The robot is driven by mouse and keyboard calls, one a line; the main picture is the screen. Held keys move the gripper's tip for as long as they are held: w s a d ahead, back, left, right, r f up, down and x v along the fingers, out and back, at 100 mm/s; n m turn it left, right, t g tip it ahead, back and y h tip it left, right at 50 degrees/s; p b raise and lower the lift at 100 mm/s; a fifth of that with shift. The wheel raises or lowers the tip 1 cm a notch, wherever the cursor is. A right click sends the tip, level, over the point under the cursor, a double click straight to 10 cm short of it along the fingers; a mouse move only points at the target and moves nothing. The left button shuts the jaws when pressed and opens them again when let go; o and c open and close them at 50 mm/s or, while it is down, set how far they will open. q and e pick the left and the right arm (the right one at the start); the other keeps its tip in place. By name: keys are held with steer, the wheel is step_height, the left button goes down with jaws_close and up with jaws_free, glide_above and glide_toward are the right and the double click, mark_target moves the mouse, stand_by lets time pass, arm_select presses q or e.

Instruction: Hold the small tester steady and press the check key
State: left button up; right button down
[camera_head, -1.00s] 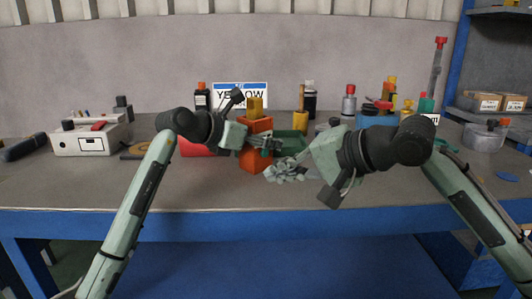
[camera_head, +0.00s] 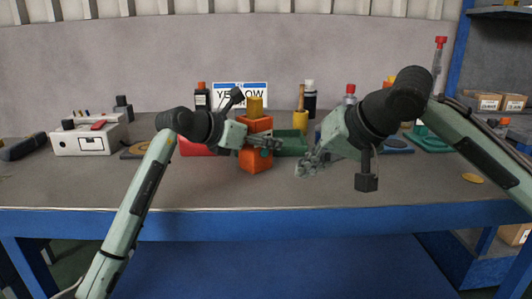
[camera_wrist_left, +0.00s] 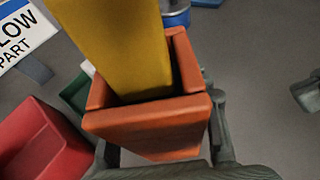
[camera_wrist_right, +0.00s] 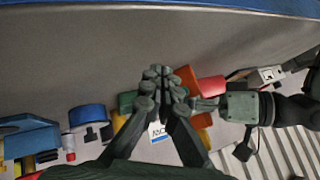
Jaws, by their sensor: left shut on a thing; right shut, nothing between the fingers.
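An orange open-topped box (camera_head: 256,151) with a yellow block (camera_head: 255,106) standing up out of it is at the middle of the bench. My left gripper (camera_head: 264,143) is shut on the orange box, which also shows between its fingers in the left wrist view (camera_wrist_left: 150,130). The yellow block (camera_wrist_left: 120,45) fills most of the box's opening. I cannot tell for sure that this is the small tester, and I see no marked key on it. My right gripper (camera_head: 308,166) is shut and empty to the right of the orange box, apart from it; its closed fingertips (camera_wrist_right: 160,82) show in the right wrist view.
A green tray (camera_head: 291,142) stands just behind, a red box (camera_head: 196,149) to the left. A white device (camera_head: 88,140) with a red part sits far left. A yellow-handled tool (camera_head: 301,119) and bottles (camera_head: 310,98) stand at the back. The front bench strip (camera_head: 330,196) is clear.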

steer(key=shift+w+a, duration=1.25)
steer(key=shift+w, duration=0.2)
steer(key=shift+w+a, duration=1.2)
steer(key=shift+w, duration=0.25)
steer(key=shift+w+a, duration=0.25)
steer(key=shift+w, duration=0.1)
steer(key=shift+w+a, duration=0.3)
steer(key=shift+w, duration=0.05)
steer(key=shift+s+d, duration=0.6)
steer(key=shift+s, duration=0.1)
steer(key=shift+s+d, duration=0.8)
steer(key=shift+s, duration=0.2)
steer(key=shift+s+d, duration=0.8)
steer(key=shift+s, duration=0.15)
